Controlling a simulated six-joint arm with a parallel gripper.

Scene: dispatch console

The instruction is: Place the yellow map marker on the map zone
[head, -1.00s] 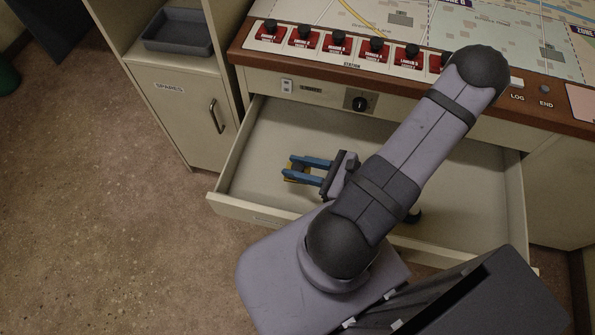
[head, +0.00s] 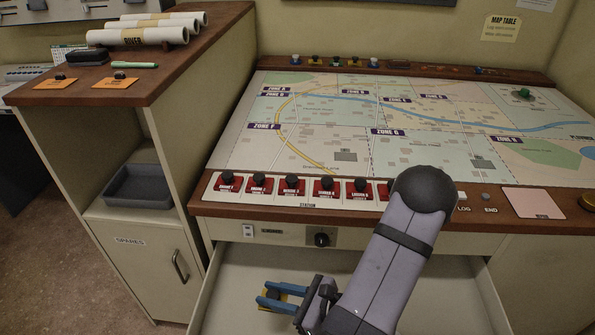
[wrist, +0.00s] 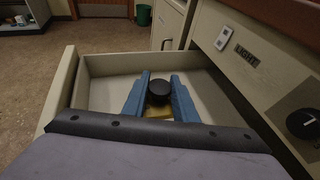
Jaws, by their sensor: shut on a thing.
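The yellow map marker (head: 269,296) has a yellow base and a black knob. It sits between the blue fingers of my gripper (head: 262,293), which is shut on it inside the open drawer (head: 238,290). In the wrist view the black knob (wrist: 159,91) stands up between the fingers, with the yellow base (wrist: 158,112) below; whether it touches the drawer floor is unclear. The map (head: 320,125) lies on the table top above the drawer, divided into labelled zones. A green piece with a dark top (head: 523,94) stands on its right part.
Red station cards (head: 292,187) with black knobs line the table's front edge, above the drawer. Several small pieces (head: 335,62) stand on the back rail. A dark tray (head: 150,192) sits in the left cabinet's shelf. Most of the map is clear.

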